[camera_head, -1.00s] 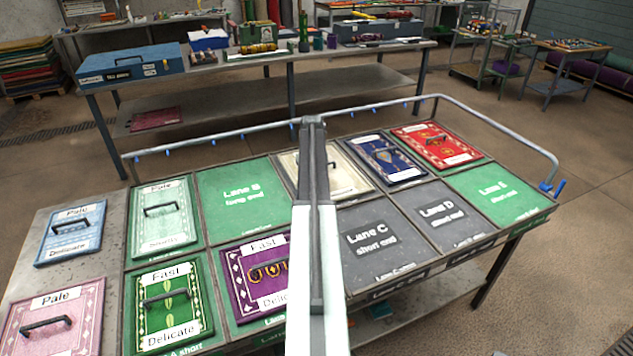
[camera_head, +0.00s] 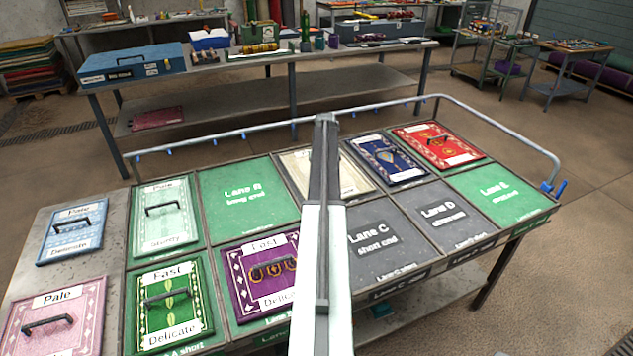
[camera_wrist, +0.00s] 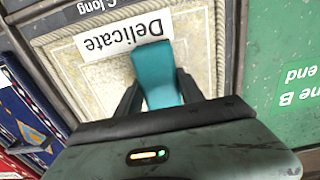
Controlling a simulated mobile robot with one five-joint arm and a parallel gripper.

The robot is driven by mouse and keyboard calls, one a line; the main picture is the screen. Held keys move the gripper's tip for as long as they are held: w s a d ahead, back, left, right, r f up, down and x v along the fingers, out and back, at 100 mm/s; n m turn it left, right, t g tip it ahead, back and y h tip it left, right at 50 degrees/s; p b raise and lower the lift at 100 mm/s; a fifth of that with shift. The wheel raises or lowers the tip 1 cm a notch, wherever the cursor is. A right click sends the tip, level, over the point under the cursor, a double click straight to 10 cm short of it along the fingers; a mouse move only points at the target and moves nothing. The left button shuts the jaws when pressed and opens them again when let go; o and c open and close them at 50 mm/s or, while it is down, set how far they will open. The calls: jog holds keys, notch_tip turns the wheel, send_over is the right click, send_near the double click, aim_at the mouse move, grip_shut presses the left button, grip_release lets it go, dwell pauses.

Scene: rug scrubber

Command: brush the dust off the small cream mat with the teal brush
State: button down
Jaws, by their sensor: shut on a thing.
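The cream mat (camera_head: 298,168) lies in a back-row bay of the bench, partly hidden behind my arm in the head view. In the wrist view the mat (camera_wrist: 100,78) fills the upper middle, with a patterned border and a white "Delicate" label. My gripper (camera_wrist: 158,88) is shut on the teal brush (camera_wrist: 155,62), with a dark finger on each side of it. The brush overlaps the mat and the label's edge in that view; whether it touches the mat I cannot tell. Dust cannot be made out clearly. My gripper and the brush are hidden in the head view.
A navy mat (camera_head: 387,160) and a red mat (camera_head: 438,146) lie to the right. The green Lane B bay (camera_head: 240,215) is empty on the left. A purple mat (camera_head: 250,295) with a handle lies in front. A metal rail (camera_head: 230,134) runs along the bench's back.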

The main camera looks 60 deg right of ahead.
jog(key=shift+s+d, duration=0.15)
jog(key=shift+d, duration=0.15)
jog(key=shift+w+a, duration=0.5)
jog(key=shift+a, duration=0.25)
jog(key=shift+w+a, duration=0.45)
jog(key=shift+a, duration=0.3)
jog(key=shift+w+a, duration=1.05)
jog(key=shift+a, duration=0.3)
jog(key=shift+s+d, duration=0.65)
jog(key=shift+d, duration=0.3)
jog(key=shift+s+d, duration=0.7)
jog(key=shift+d, duration=0.2)
jog(key=shift+s+d, duration=0.65)
jog(key=shift+d, duration=0.3)
jog(key=shift+w+a+f, duration=0.1)
jog(key=shift+w+a, duration=0.35)
jog(key=shift+a, duration=0.25)
jog(key=shift+w+a, duration=0.45)
jog(key=shift+a, duration=0.25)
jog(key=shift+w+a, duration=1.1)
jog(key=shift+a, duration=0.3)
